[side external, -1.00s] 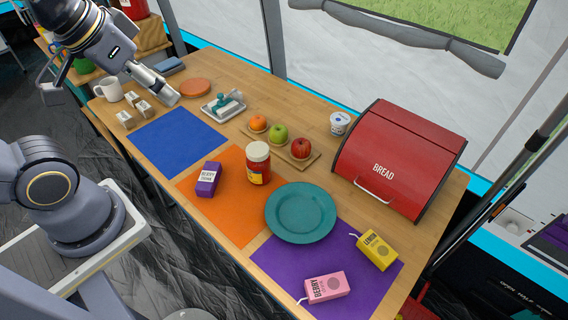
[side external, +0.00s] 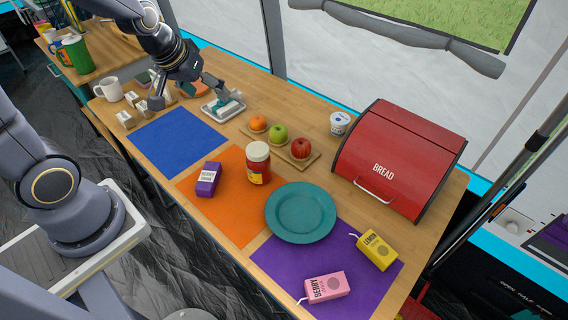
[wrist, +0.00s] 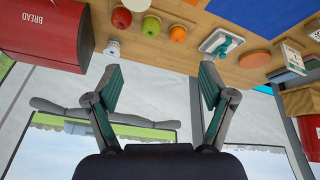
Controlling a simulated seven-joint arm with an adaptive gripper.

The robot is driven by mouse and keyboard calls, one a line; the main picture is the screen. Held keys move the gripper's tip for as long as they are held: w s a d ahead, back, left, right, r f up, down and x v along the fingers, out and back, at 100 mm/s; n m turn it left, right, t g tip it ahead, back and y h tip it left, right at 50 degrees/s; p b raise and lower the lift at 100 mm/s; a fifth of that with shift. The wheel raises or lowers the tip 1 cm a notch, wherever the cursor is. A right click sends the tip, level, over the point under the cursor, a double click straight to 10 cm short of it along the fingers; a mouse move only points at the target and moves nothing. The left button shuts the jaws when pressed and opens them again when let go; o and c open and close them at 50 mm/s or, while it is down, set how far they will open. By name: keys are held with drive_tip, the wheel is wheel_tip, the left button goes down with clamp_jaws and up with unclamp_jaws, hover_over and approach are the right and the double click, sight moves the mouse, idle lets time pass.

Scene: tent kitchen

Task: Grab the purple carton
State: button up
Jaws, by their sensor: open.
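My gripper (side external: 218,96) is over the back left part of the table, near the butter dish (side external: 223,104), well apart from the carton. In the wrist view my gripper (wrist: 162,85) has its two fingers spread wide with nothing between them.
A white-lidded red jar (side external: 258,164) stands right of the carton. A teal plate (side external: 300,212), a fruit board (side external: 283,150) and a red bread box (side external: 401,158) are farther right. The blue mat (side external: 178,143) is bare. Pink (side external: 325,286) and yellow (side external: 377,250) cartons sit on the purple mat.

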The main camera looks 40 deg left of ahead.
drive_tip(key=s+a+f+n+g, duration=0.2)
drive_tip(key=a+f, duration=0.2)
drive_tip(key=f, duration=0.5)
drive_tip(key=g, duration=0.2)
approach(208, 175)
drive_tip(key=f, duration=0.2)
drive_tip(key=a+f, duration=0.1)
drive_tip(key=f, duration=0.1)
drive_tip(key=shift+s+f, duration=0.1)
drive_tip(key=shift+f, duration=0.05)
drive_tip(key=shift+w+f, duration=0.25)
drive_tip(key=shift+f, duration=0.75)
drive_tip(key=shift+w+f, duration=0.25)
drive_tip(key=shift+f, duration=0.8)
drive_tip(key=shift+w+f, duration=0.25)
drive_tip(key=shift+f, duration=0.75)
drive_tip(key=shift+c, duration=0.2)
drive_tip(key=c, duration=1.4)
